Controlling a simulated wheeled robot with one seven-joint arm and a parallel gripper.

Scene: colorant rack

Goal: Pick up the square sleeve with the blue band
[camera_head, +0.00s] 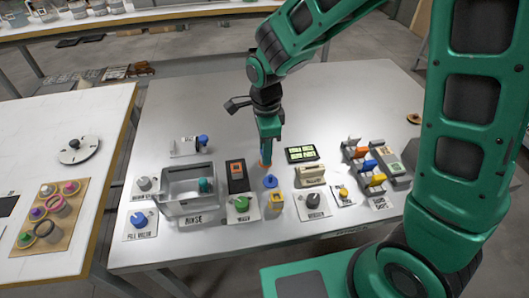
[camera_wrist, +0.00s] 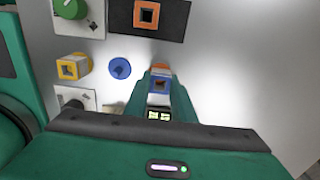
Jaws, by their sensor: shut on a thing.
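The square sleeve with the blue band (camera_wrist: 160,85) is between my gripper's fingers in the wrist view, its square opening facing the camera. My gripper (camera_wrist: 161,88) is shut on it. In the head view my gripper (camera_head: 266,150) points down above the table, behind the blue knob-like piece. An orange patch shows at its tip there; the sleeve's blue band cannot be made out in that view. Whether the sleeve touches the table is unclear.
A yellow square sleeve (camera_head: 276,201) and a blue round piece (camera_head: 270,181) stand nearby. A black block with an orange square (camera_head: 237,179) is to the left, beyond it a grey rinse tub (camera_head: 189,208). A green-lit display (camera_head: 300,154) lies right. The table's back is clear.

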